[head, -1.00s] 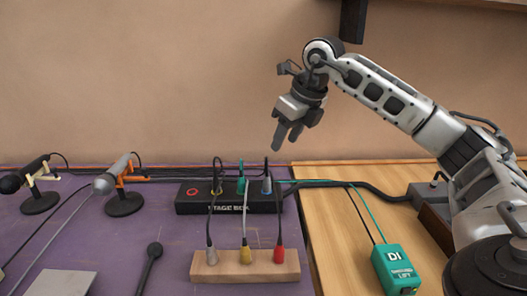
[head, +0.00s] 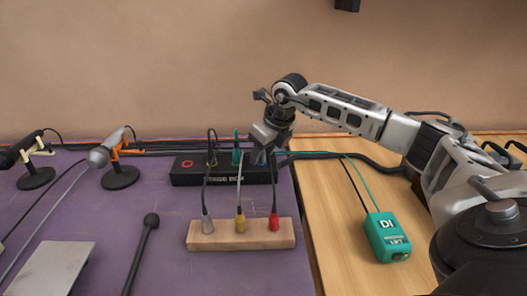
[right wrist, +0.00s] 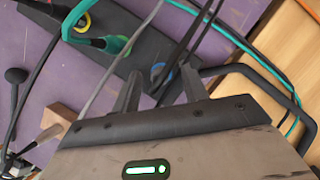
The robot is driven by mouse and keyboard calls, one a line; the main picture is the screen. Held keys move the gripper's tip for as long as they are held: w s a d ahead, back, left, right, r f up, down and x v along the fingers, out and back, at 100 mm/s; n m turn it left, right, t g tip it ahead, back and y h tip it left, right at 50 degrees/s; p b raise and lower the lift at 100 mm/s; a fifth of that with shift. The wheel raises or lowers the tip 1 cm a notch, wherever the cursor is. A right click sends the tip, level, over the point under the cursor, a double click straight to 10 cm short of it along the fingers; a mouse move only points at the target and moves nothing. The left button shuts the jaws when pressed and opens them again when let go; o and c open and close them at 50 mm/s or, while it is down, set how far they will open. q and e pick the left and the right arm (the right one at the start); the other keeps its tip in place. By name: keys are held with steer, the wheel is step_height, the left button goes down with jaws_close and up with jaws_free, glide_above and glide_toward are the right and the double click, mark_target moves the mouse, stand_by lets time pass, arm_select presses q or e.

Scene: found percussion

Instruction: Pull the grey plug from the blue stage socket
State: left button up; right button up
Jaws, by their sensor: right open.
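The black stage box (head: 190,179) lies on the purple cloth near the wall, with several plugs and cables along its top. My right gripper (head: 264,152) is open and points down over the box's right end, where the blue socket sits. In the right wrist view, the blue socket ring (right wrist: 158,72) shows between and just beyond the two open fingers, with dark cables crossing there. The grey plug is mostly hidden by the gripper in the head view. I cannot tell whether the fingers touch it. My left gripper is not in view.
A teal plug (head: 237,156) stands just left of my gripper. A wooden block (head: 215,238) with grey, yellow and red plugs is in front. A teal DI box (head: 388,238) is at right. Two microphones stand at left. Cables run along the back.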

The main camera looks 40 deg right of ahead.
steer(key=shift+c, duration=0.3)
jaws_close()
steer(key=shift+r, duration=0.2)
steer(key=shift+r+p, duration=0.9)
steer(key=shift+r, duration=0.05)
steer(key=shift+r+p, duration=1.3)
steer(key=shift+r, duration=0.2)
